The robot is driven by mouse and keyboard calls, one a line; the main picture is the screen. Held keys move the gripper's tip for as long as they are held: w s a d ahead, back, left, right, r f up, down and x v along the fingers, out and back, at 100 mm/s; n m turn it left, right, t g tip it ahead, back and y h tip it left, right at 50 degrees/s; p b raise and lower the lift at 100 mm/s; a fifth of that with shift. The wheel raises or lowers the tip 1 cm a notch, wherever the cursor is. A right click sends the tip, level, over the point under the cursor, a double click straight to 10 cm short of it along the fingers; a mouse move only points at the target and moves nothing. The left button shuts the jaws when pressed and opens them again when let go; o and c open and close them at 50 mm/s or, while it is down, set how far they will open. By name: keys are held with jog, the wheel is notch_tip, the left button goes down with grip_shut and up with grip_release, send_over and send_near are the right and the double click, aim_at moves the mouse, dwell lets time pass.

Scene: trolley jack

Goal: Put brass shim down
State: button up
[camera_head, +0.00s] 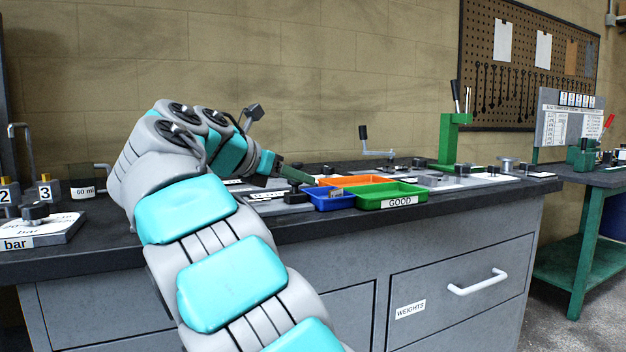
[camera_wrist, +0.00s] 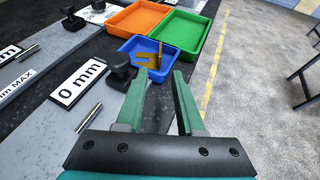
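The brass shim (camera_wrist: 148,60) shows in the wrist view as a small gold, notched piece inside the blue tray (camera_wrist: 128,50), just beyond my fingertips. Part of it seems to stand up, but its exact tilt is hard to tell. In the head view the blue tray (camera_head: 334,203) sits at the bench's front edge, with a small brownish piece in it. My gripper (camera_wrist: 160,75) has its two green fingers apart with nothing between them. In the head view my gripper (camera_head: 312,181) is low, just left of the blue tray.
An orange tray (camera_wrist: 137,18) and a green tray (camera_wrist: 181,32) labelled GOOD (camera_head: 399,201) adjoin the blue one; both look empty. A "0 mm" sign (camera_wrist: 78,83), black knobs and metal pins lie left of my gripper. A green lever press (camera_head: 452,140) stands farther right.

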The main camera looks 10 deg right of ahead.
jog(key=shift+v, duration=1.3)
jog(key=s+d+f+m+g+y, duration=0.25)
jog(key=s+d+f+m, duration=0.35)
jog(key=s+d+f, duration=0.3)
jog(key=s+d+f+m+g+y, duration=0.1)
jog(key=s+d+f+m+g, duration=0.3)
jog(key=s+d+f+m, duration=0.45)
jog(key=s+a+f+m+g+y, duration=0.2)
jog(key=s+f+m, duration=0.3)
jog(key=s+f, duration=0.6)
jog(key=s+a+f+m+g+y, duration=0.2)
jog(key=s+f+m, duration=0.4)
jog(key=s+f, duration=0.6)
jog(key=s+a+y, duration=0.1)
jog(key=s+y, duration=0.1)
jog(key=shift+s+a+y, duration=0.3)
jog(key=shift+s+y, duration=0.05)
jog(key=shift+s, duration=0.05)
jog(key=shift+m, duration=0.25)
